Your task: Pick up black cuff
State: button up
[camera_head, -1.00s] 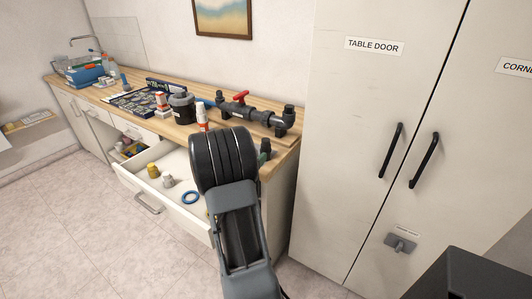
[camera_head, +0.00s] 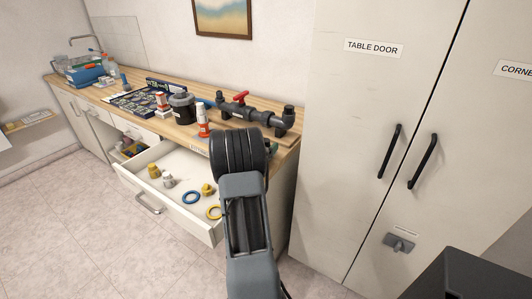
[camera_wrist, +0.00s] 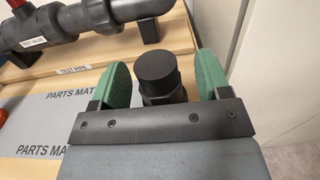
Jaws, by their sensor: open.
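The black cuff (camera_wrist: 157,72), a dark upright cylinder with a wider round top, stands in the wrist view between the two green fingers of my gripper (camera_wrist: 165,78). The fingers are open, one on each side of it, with a visible gap on both sides. Its lower part is hidden by the gripper's dark crossbar.
The test valve pipe with a red handle (camera_head: 240,97) lies on a wooden board behind the cuff. A grey parts mat (camera_wrist: 40,120) lies left. A black pot (camera_head: 183,108) and orange-white bottle (camera_head: 203,122) stand nearby. An open drawer (camera_head: 165,207) holds rings and caps; tall cabinet (camera_head: 345,150) stands right.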

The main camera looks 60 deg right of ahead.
jog(key=c, duration=1)
